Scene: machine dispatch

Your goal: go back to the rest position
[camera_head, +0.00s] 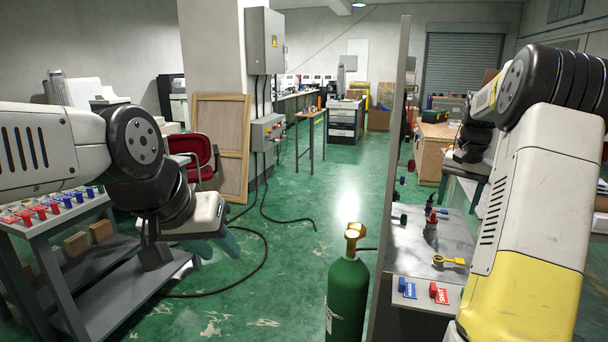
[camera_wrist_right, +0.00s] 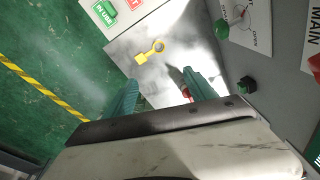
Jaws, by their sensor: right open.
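My left gripper (camera_head: 216,246) hangs at the left of the head view, its teal fingertips apart over the green floor, with nothing seen between them. It is close to the right end of a grey shelf cart. My right forearm runs down the right side of the head view, and its gripper is out of that frame. In the right wrist view my right gripper (camera_wrist_right: 160,80) is open, its teal fingers spread above a grey panel. A yellow key-like piece (camera_wrist_right: 149,52) lies on the panel beyond the fingertips, apart from them. A red item is partly hidden by the right finger.
The shelf cart (camera_head: 125,287) is at left. Mid-floor is clear, except for black cables.

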